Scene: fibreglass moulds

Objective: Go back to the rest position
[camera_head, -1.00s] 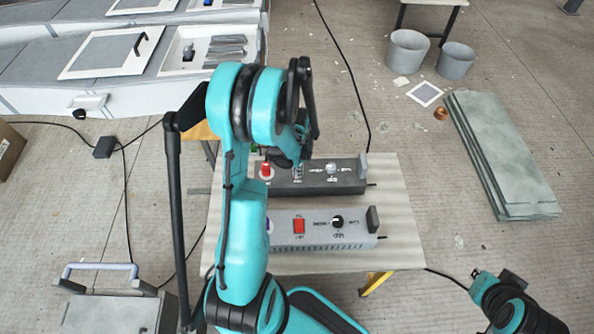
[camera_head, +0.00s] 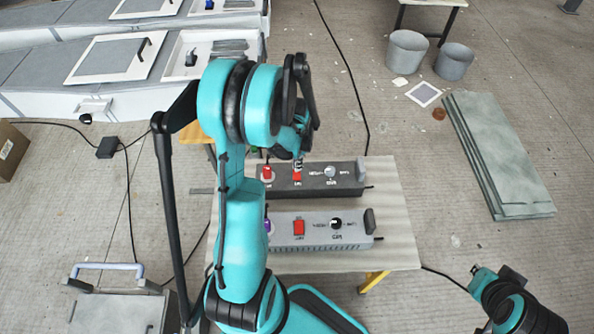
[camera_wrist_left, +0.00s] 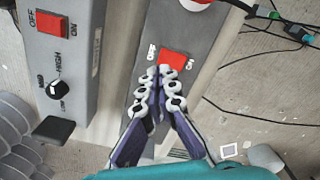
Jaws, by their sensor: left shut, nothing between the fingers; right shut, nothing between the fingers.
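My left gripper (camera_head: 299,163) is shut and empty above the rear dark control box (camera_head: 315,190). In the left wrist view its closed fingertips (camera_wrist_left: 166,72) appear over the near edge of a red rocker switch (camera_wrist_left: 175,58); I cannot tell if they touch it. That switch (camera_head: 297,177) also shows in the head view, just below the fingertips. My left arm (camera_head: 240,200) bends up and over the table and hides its left part. Part of my right arm (camera_head: 508,300) shows at the lower right; its gripper is out of view.
A front grey control box (camera_head: 320,245) with a red switch and black knob stands on the table (camera_head: 395,225). Grey buckets (camera_head: 407,52) and stacked panels (camera_head: 500,160) are on the floor at right. White moulds (camera_head: 110,60) lie at back left. Cables cross the floor.

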